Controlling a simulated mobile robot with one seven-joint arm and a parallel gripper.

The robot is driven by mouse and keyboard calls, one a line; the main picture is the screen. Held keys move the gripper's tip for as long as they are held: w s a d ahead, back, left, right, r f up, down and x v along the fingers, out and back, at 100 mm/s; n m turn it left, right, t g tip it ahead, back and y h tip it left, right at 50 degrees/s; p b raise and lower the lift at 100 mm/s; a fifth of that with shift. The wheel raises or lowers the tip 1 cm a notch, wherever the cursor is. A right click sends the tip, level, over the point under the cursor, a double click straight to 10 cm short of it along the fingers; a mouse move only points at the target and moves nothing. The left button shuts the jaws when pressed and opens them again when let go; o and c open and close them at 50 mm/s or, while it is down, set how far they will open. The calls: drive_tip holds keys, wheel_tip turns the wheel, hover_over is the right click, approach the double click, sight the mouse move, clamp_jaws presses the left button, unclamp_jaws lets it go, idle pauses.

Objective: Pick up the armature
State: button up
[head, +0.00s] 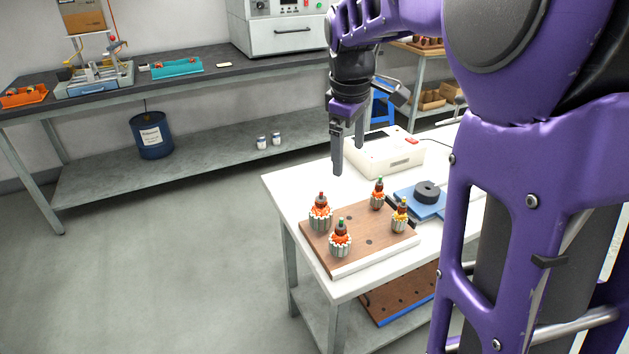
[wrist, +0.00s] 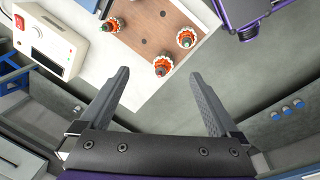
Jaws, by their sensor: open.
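Several armatures stand upright on a brown wooden board (head: 357,244) on the white table. In the head view one is at the back left (head: 320,213), one at the front left (head: 340,240), one at the back (head: 379,194) and one at the right (head: 400,217). In the wrist view three show clearly: one at the left (wrist: 112,25), one at the right (wrist: 186,38) and one nearest my fingers (wrist: 163,65). My gripper (head: 348,150) is open and empty, above the table and behind the board, apart from every armature. It also shows in the wrist view (wrist: 164,90).
A white box with a red switch (head: 385,152) stands behind the board. A blue fixture with a black disc (head: 427,198) sits right of it. Another board (head: 400,295) lies on the lower shelf. A long grey bench (head: 190,75) runs along the wall. The floor at left is clear.

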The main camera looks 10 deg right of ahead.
sight(341, 219)
drive_tip(key=s+f, duration=0.1)
drive_tip(key=f, duration=0.3)
drive_tip(key=s+a+f+n+g+b, duration=0.1)
drive_tip(key=f, duration=0.4)
drive_tip(key=s+f+n+b, duration=0.1)
drive_tip(key=f, duration=0.4)
drive_tip(key=shift+a+g+y, duration=0.2)
drive_tip(key=shift+g+y, duration=0.2)
drive_tip(key=shift+w+f+b, duration=0.1)
drive_tip(key=shift+f+b, duration=0.65)
drive_tip(key=shift+f, duration=2.35)
drive_tip(key=shift+r, duration=0.1)
clamp_jaws()
